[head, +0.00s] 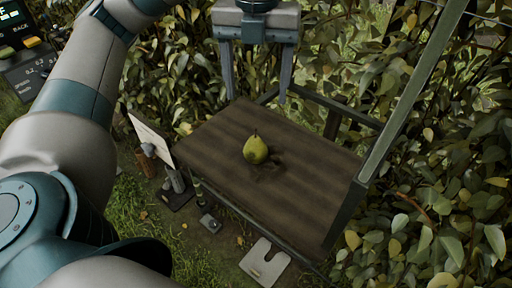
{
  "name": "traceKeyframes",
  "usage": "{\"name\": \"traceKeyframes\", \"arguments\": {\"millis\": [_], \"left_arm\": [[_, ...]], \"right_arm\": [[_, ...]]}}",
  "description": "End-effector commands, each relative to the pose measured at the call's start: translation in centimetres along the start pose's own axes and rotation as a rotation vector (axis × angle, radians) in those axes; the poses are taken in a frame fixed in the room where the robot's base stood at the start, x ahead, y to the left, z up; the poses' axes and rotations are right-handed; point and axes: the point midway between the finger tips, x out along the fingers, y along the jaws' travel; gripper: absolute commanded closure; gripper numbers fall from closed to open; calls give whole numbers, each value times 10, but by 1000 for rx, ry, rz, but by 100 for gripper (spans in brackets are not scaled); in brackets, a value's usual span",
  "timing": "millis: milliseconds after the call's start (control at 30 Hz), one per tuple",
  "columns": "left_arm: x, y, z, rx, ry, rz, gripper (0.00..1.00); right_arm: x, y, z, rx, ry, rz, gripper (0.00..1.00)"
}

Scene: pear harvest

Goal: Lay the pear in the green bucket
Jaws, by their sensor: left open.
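A yellow-green pear (256,151) stands upright on a brown wooden table (320,165), near the middle of its top. My left gripper (257,98) is above the far part of the table, its two fingers spread wide and pointing down. Nothing is between the fingers. In the picture the pear lies just below the fingertips, and the gripper does not touch it. No green bucket shows in this view. My right gripper is out of view.
A metal frame post (410,95) rises at the table's right side. Dense leafy bushes (440,160) stand behind and to the right.

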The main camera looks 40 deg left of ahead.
Motion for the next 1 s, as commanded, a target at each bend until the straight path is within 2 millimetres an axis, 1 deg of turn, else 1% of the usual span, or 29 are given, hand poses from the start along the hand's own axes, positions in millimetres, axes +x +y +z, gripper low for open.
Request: {"name": "traceKeyframes", "arguments": {"millis": [167, 500, 600, 767, 1000], "left_arm": [[22, 1, -1, -1, 4, 3, 34], [80, 1, -1, 0, 4, 2, 34], [94, 1, -1, -2, 4, 1, 34], [104, 0, 0, 0, 1, 0, 34], [106, 0, 0, 0, 0, -1, 34]], "right_arm": [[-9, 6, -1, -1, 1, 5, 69], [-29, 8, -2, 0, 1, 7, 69], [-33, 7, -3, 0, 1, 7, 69], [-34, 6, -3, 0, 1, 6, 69], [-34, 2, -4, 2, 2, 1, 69]]}}
